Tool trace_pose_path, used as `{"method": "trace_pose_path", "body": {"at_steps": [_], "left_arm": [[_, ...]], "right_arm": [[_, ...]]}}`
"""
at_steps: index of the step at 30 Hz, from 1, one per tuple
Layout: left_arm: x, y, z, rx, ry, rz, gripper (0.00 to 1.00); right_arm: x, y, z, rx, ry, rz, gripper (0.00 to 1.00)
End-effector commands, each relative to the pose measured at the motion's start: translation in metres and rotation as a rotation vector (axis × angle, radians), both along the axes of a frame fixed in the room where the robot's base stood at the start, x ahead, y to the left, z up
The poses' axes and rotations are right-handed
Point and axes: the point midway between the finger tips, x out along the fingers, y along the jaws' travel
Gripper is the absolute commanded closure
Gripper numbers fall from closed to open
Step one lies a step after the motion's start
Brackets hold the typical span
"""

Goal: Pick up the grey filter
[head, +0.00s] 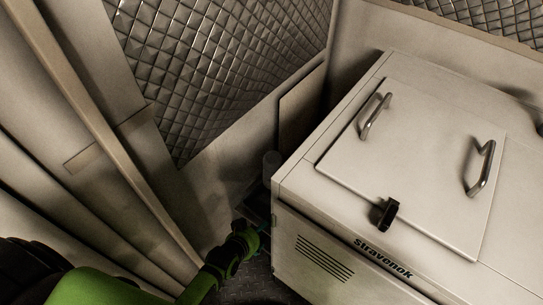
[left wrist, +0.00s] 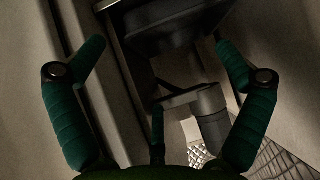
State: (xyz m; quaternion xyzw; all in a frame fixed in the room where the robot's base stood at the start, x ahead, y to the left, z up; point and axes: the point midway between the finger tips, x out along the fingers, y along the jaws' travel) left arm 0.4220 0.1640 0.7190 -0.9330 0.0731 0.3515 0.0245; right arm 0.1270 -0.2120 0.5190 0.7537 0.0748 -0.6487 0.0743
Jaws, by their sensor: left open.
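A dark grey cylinder (left wrist: 213,118), likely the grey filter, shows in the left wrist view beyond my left gripper (left wrist: 163,65), right of centre. It joins a flat grey bracket-like part (left wrist: 180,98). My left gripper is open, with its green padded fingers spread and nothing visible between them; no contact with the cylinder shows. In the head view my left gripper (head: 250,228) is low in the gap beside the white cabinet, its fingers hard to make out. A dim grey cylindrical shape (head: 271,163) stands behind it; I cannot tell whether it is the same part. My right gripper is not in view.
The white cabinet (head: 335,215) fills the right, with a closed lid (head: 420,160), two metal handles and a black latch (head: 388,214). A quilted metal wall (head: 215,70) is behind. Pale panels stand at left. The gap around my left gripper is narrow and dark.

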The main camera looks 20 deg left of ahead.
Motion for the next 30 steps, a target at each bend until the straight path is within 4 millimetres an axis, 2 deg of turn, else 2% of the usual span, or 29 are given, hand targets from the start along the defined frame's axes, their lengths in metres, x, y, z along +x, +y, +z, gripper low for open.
{"method": "trace_pose_path", "body": {"at_steps": [1, 6, 9, 11, 14, 18, 20, 25, 30], "left_arm": [[0.016, -0.002, 0.027, -0.01, -0.055, 0.004, 0.0], [0.057, -0.001, 0.106, -0.032, -0.219, 0.018, 0.0], [0.069, 0.0, 0.14, -0.039, -0.284, 0.024, 0.0], [0.073, 0.0, 0.151, -0.042, -0.306, 0.025, 0.0], [0.08, 0.0, 0.157, -0.043, -0.321, 0.025, 0.0], [0.091, -0.002, 0.152, -0.043, -0.32, 0.026, 0.0], [0.094, -0.002, 0.151, -0.043, -0.319, 0.026, 0.0], [0.111, -0.004, 0.145, -0.045, -0.319, 0.026, 0.0], [0.13, -0.007, 0.136, -0.043, -0.32, 0.026, 0.0]], "right_arm": [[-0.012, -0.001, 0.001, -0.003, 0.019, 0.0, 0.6], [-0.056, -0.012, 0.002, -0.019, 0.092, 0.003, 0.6], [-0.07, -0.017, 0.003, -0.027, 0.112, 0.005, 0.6], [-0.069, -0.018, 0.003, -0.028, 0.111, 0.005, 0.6], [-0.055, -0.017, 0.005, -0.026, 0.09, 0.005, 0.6], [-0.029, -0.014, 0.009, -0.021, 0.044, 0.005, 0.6], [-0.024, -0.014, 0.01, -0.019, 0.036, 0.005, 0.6], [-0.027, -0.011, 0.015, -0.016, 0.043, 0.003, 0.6], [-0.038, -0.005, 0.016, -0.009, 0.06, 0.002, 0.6]]}}
